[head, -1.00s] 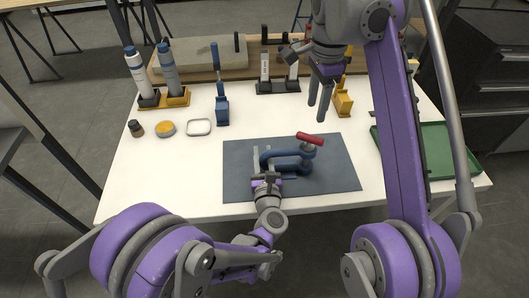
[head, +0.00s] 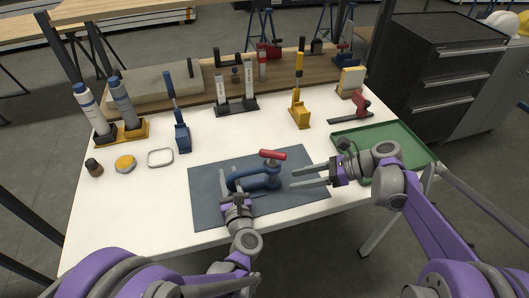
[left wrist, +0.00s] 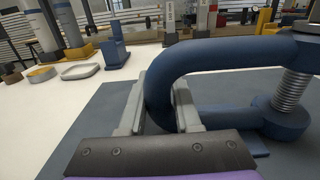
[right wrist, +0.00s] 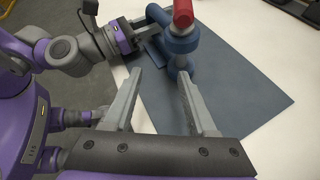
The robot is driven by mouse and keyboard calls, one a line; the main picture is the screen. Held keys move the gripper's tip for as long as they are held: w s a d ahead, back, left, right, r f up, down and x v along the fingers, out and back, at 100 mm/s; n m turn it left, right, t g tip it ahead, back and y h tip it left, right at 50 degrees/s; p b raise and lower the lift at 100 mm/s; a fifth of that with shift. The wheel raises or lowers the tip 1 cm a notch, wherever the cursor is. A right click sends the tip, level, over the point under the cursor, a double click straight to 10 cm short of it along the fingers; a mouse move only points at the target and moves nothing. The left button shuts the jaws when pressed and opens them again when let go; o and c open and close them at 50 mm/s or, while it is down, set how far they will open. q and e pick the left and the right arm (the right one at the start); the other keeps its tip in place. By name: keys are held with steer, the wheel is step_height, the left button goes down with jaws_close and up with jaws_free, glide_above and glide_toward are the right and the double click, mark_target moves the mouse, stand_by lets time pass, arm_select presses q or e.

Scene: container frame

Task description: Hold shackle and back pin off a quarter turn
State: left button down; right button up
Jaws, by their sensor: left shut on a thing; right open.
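The blue shackle (head: 240,182) lies on the dark blue mat (head: 205,206), its bow toward the left. Its pin has a red handle (head: 273,154) and stands upright at the right end; the threaded pin shows in the left wrist view (left wrist: 291,90). My left gripper (head: 230,188) is shut on the shackle's bow, which is between its fingers in the left wrist view (left wrist: 160,95). My right gripper (head: 292,178) is open and empty, to the right of the pin, fingers pointing left at it. In the right wrist view the red handle (right wrist: 183,15) is beyond the open fingers.
A green tray (head: 420,150) lies at the right. Behind the mat stand a blue tool holder (head: 181,138), a black stand (head: 237,106) and a yellow holder (head: 300,115). A yellow tin (head: 125,163) and a metal ring (head: 160,157) are at the left.

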mark_target(264, 153)
step_height(264, 153, up, 4)
steer(key=w+d+n+t+y, duration=0.1)
steer(key=w+n+t+y, duration=0.15)
steer(key=y, duration=0.25)
steer(key=shift+n+t, duration=0.25)
steer(key=shift+n, duration=0.2)
steer(key=x, duration=1.1)
steer(key=shift+r, duration=0.1)
steer(key=shift+c, duration=0.4)
jaws_close()
